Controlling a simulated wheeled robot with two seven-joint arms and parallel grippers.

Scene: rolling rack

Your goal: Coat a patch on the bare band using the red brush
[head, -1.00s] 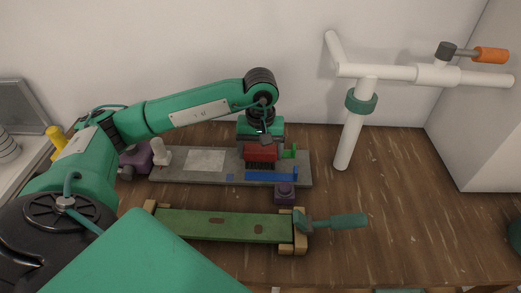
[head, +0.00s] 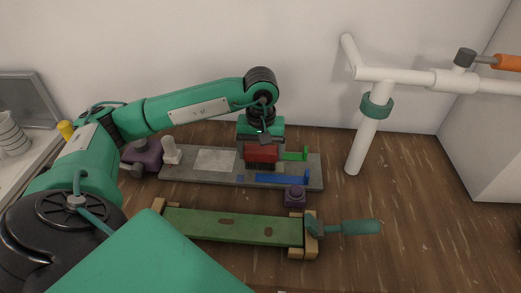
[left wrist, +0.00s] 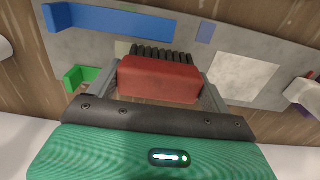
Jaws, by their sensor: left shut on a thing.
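My left gripper (head: 261,139) points down over the grey board (head: 200,179) and is shut on the red brush (head: 261,153). The left wrist view shows the red brush (left wrist: 160,78) between both fingers, its dark bristles facing away from my palm. The brush is beside the green bracket (head: 297,155) and behind the blue strip (head: 281,179). I cannot tell whether the bristles touch the board. A pale rectangle (head: 215,160) lies on the board, left of the brush. I cannot tell which surface is the bare band. My right gripper is out of view.
A green plank (head: 250,229) with brown spots lies in front, with wooden end blocks and a teal-handled tool (head: 350,228) at its right end. A purple block (head: 294,196) stands between board and plank. A white pipe frame (head: 367,135) rises at right.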

